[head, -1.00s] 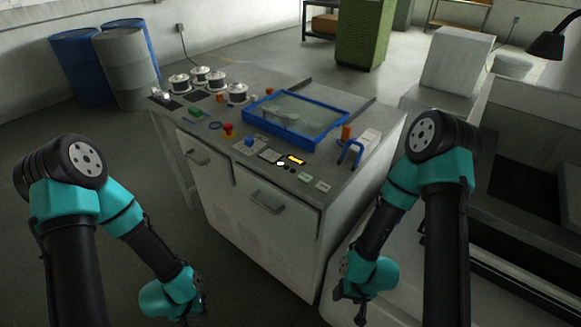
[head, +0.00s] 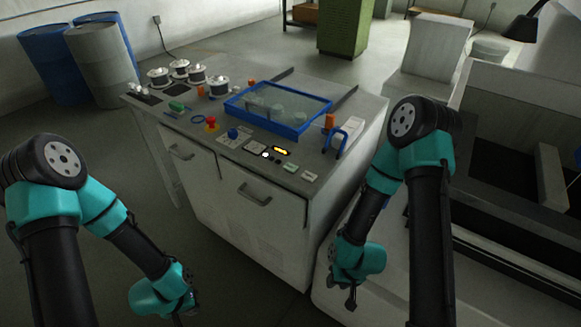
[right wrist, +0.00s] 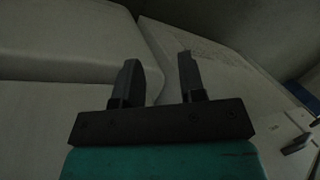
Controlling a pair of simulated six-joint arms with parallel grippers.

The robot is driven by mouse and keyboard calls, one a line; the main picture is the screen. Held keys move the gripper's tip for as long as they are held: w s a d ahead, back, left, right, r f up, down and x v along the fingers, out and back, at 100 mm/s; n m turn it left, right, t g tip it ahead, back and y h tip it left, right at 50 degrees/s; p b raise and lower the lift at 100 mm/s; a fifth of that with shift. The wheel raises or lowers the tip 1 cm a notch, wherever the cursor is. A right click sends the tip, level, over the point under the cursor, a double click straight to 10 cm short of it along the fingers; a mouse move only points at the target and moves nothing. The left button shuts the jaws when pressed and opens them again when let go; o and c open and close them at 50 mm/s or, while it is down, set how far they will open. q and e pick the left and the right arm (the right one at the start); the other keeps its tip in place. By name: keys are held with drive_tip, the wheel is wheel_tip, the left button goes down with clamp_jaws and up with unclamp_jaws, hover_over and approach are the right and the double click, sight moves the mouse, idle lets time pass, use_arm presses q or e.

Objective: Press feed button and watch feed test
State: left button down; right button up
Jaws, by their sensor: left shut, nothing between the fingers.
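The control panel on the white cabinet (head: 270,198) carries a lit yellow display (head: 280,150), a round white button (head: 265,154) and small dark buttons (head: 276,159) near its front edge. I cannot tell which one is the feed button. A blue knob (head: 233,133) and a red mushroom button (head: 211,122) sit left of them. A blue-framed clear window (head: 280,108) lies behind. My left gripper (head: 182,317) is shut and empty, low in front of the cabinet, away from the panel. My right gripper (head: 350,300) hangs low at the cabinet's right side; its fingers are apart and empty (right wrist: 158,60).
Several wire spools (head: 180,68) stand at the back left of the cabinet top. A blue hook-shaped piece (head: 338,142) and an orange block (head: 330,121) stand right of the window. A dark machine bed (head: 500,170) is at the right. Barrels (head: 103,65) stand back left.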

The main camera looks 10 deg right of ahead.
clamp_jaws()
idle(1.3)
